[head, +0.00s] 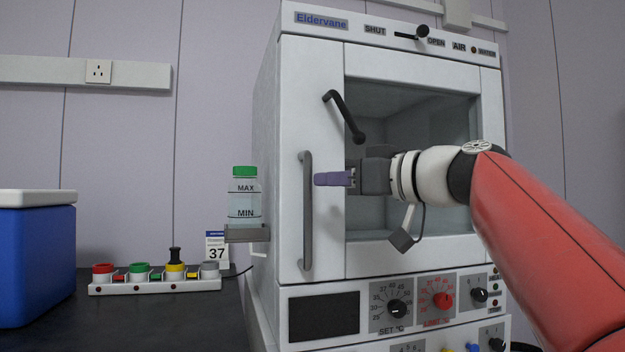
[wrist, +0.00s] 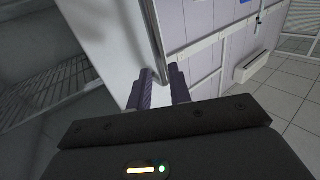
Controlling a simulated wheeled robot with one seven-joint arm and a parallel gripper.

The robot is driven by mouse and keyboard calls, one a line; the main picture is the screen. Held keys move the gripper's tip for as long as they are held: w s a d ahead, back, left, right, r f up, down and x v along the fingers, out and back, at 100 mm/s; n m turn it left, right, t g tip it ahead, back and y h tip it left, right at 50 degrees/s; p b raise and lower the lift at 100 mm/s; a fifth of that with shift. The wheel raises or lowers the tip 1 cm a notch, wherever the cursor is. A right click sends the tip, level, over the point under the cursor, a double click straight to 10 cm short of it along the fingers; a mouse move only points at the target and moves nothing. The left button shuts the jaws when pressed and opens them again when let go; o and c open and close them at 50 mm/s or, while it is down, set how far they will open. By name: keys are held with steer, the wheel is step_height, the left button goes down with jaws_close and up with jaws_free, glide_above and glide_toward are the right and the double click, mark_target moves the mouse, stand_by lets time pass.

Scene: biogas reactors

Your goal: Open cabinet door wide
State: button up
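The cabinet (head: 262,160) is a white unit labelled Eldervane. Its front door (head: 325,255) has a large window and looks shut against the body. A grey vertical bar handle (head: 307,235) is on the door's left side. A dark bent lever (head: 345,115) sits higher up, slanting across the window's upper left corner. My gripper (head: 325,179) points left in front of the door, its purple fingertips just right of the bar handle. In the wrist view the two fingers (wrist: 163,90) are apart, with the door's pale face (wrist: 118,45) beside them. I cannot tell whether they touch the handle.
A green-capped bottle (head: 244,200) stands on a side bracket left of the cabinet. A strip with coloured knobs (head: 155,285), a 37 card (head: 216,248) and a blue box (head: 38,262) are on the dark bench (head: 150,325). Control dials (head: 397,308) line the panel below the door.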

steer(key=p+x, duration=0.1)
steer(key=x, duration=0.5)
jaws_close()
